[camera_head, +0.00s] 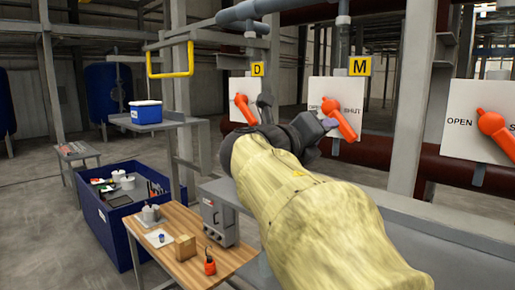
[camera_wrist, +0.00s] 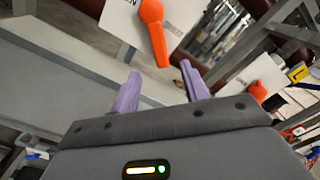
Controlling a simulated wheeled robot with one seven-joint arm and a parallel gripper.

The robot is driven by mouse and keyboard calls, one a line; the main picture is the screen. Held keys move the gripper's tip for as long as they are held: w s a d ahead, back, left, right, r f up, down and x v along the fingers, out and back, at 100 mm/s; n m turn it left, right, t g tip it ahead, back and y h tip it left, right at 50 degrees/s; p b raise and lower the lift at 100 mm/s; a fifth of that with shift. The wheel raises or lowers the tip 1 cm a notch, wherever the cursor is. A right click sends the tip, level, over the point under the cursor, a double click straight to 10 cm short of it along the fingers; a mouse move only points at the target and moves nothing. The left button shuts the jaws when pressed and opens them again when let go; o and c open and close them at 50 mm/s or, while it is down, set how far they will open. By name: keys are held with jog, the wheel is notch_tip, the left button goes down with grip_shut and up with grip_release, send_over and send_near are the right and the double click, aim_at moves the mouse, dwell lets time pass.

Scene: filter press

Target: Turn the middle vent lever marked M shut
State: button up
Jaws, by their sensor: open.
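The middle vent lever (camera_head: 340,120) is orange, on a white plate (camera_head: 352,88) under a yellow tag marked M (camera_head: 359,66). Its handle slants down to the right from its hub, below the word SHUT; the left word is partly covered.
The D lever (camera_head: 244,108) is at left, and another lever (camera_head: 495,130) on an OPEN plate is at right. A second orange lever (camera_wrist: 256,92) shows in the wrist view. A grey ledge (camera_head: 440,225) runs below the plates. A wooden table (camera_head: 185,225) and blue bin (camera_head: 105,215) stand at lower left.

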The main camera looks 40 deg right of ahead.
jog(key=a+b, duration=0.1)
jog(key=a, duration=0.1)
jog(key=a+b, duration=0.1)
jog(key=a, duration=0.2)
jog(key=shift+s+a, duration=0.2)
jog(key=shift+a, duration=0.05)
jog(key=w+a+f+m+t+y+b, duration=0.1)
jog(key=w+a+f+m+y, duration=0.25)
jog(key=f, duration=0.65)
jog(key=w+a+f+m+t+y+b, duration=0.1)
jog(key=w+a+f+m+y, duration=0.2)
jog(key=f, duration=0.7)
jog(key=w+a+f+m+t+y+b, duration=0.15)
jog(key=w+a+f+y, duration=0.3)
jog(key=f, duration=0.65)
jog(key=s+a+f+m+g+y+b, duration=0.1)
jog(key=s+a+f+m+y, duration=0.1)
jog(key=a+f+m, duration=0.7)
jog(key=s+a+f+m+g+y, duration=0.1)
jog(key=a+f+m+y, duration=0.4)
jog(key=f, duration=1)
jog(key=s+a+m, duration=0.1)
jog(key=a+m, duration=0.2)
jog(key=m, duration=0.2)
jog(key=shift+s+a+m+b, duration=0.3)
jog(key=shift+a+m+b, duration=0.05)
jog(key=shift+m+b, duration=0.05)
